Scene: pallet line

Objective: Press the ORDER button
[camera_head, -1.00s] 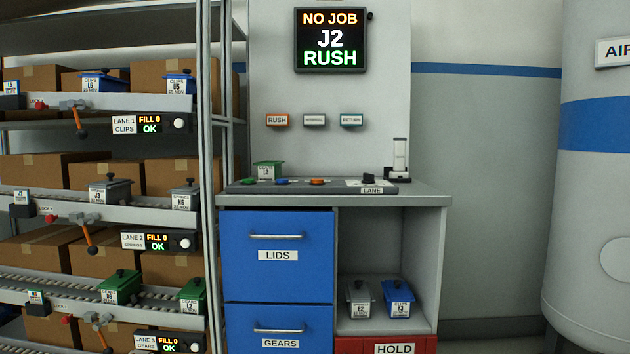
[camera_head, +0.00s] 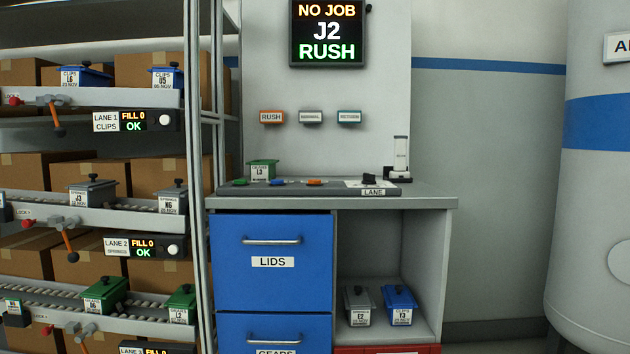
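A control panel (camera_head: 335,190) lies along the counter top, below the screen. It carries a green button (camera_head: 240,183), a blue button (camera_head: 278,182) and an orange button (camera_head: 315,182). Their labels are too small to read, so I cannot tell which is ORDER. A black knob (camera_head: 369,180) marked LANE sits at the panel's right. The wall screen (camera_head: 328,32) reads NO JOB, J2, RUSH. My gripper is not in view.
A green box marked L3 (camera_head: 262,170) stands behind the panel. A small upright device (camera_head: 400,158) is at the counter's right. The blue LIDS drawer (camera_head: 272,285) is shut below. Lane racks (camera_head: 90,215) fill the left; a tank (camera_head: 600,200) stands right.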

